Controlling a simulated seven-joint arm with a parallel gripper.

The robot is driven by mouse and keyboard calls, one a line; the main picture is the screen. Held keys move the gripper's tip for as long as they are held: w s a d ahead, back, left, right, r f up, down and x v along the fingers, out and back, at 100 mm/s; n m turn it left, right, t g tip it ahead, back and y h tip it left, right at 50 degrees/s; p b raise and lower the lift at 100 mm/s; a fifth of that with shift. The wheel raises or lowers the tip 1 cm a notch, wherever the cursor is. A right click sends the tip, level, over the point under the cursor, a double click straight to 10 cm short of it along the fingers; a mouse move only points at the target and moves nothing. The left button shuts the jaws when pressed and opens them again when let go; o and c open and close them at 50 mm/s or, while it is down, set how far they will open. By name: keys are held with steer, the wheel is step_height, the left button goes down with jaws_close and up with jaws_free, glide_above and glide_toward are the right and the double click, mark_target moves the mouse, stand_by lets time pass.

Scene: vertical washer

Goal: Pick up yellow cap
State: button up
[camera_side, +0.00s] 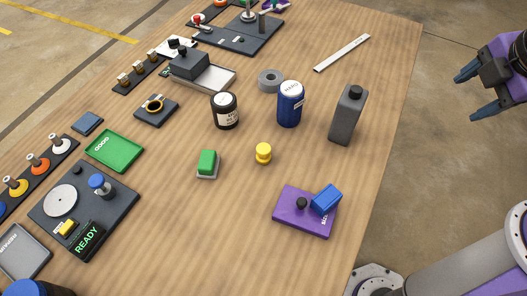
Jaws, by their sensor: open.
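The yellow cap (263,153) stands on the wooden table near its middle, with clear wood around it. My gripper (471,95) is at the upper right of the picture, beyond the table's right edge. Its blue-grey fingers are apart with nothing between them, and it is well away from the cap.
A green block (207,163) is left of the cap. A black jar (225,110), a blue can (290,103) and a tall grey bottle (348,115) stand behind it. A purple plate (303,217) with a blue block (326,199) is in front. A green tray (115,150) lies left.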

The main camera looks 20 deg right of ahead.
steer(key=w+a+r+n+t, duration=0.1)
steer(key=w+a+n+t, duration=0.3)
steer(key=w+a+n, duration=0.3)
steer(key=n+t+y, duration=0.3)
steer(key=n+y, duration=0.5)
steer(key=n, duration=1)
glide_above(259, 150)
steer(key=s+d, duration=0.3)
step_height(259, 150, down, 14)
steer(key=f, duration=0.1)
steer(key=shift+w+a+f, duration=0.1)
steer(key=shift+f, duration=1.65)
steer(key=shift+w+f, duration=0.1)
steer(key=shift+f, duration=1.65)
steer(key=shift+w+f+t, duration=0.15)
steer(key=shift+f+t, duration=0.15)
steer(key=shift+x, duration=2.4)
steer(key=shift+a+r, duration=0.1)
steer(key=shift+a, duration=0.05)
